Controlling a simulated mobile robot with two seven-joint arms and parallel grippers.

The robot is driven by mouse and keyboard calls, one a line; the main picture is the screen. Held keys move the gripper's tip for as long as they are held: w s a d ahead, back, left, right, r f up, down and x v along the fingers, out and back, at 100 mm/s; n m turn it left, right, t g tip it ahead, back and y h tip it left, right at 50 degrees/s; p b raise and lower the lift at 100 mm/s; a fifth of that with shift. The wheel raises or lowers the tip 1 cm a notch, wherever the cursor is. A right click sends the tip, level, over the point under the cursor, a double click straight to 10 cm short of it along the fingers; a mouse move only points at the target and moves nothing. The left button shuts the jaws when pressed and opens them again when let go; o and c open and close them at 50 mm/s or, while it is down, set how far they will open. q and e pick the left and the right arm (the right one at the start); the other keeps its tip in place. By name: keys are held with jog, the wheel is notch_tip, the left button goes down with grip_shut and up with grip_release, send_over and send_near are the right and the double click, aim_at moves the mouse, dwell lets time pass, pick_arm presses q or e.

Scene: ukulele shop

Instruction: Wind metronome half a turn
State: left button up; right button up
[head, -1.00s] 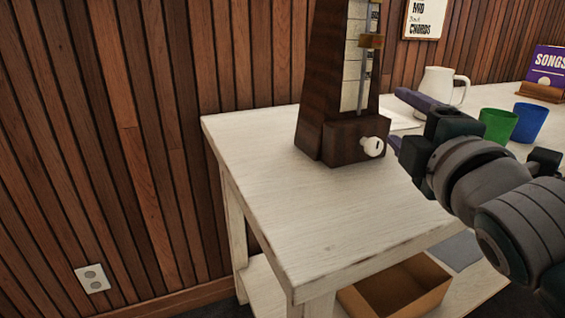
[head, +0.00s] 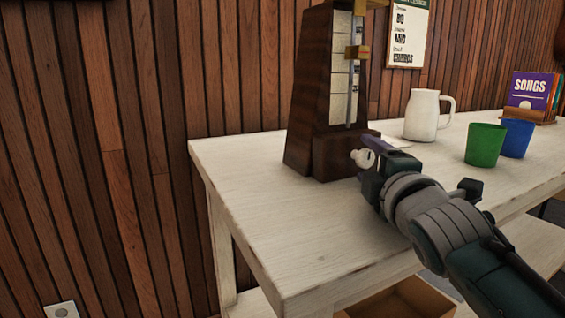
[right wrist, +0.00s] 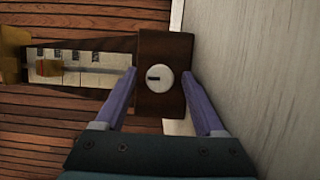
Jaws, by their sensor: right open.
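The metronome (head: 310,100) is a dark wooden tapered case standing upright near the left end of the white table. Its pale scale and pendulum rod with a brass weight face me. A round white winding key (head: 363,158) sticks out of its base. My right gripper (head: 380,147) is at the key, its jaws open. In the right wrist view the key (right wrist: 159,80) lies between and a little beyond the two purple fingers (right wrist: 166,98), with clear gaps on both sides; its slot lies level in that picture. My left gripper is not in view.
The white table (head: 270,225) has clear room in front of the metronome. A white jug (head: 421,116), a green cup (head: 485,145), a blue cup (head: 516,138) and a purple songbook (head: 527,90) stand to the right. A cardboard box (head: 410,300) sits on the lower shelf.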

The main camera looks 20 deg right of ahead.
grip_shut()
dwell(0.6)
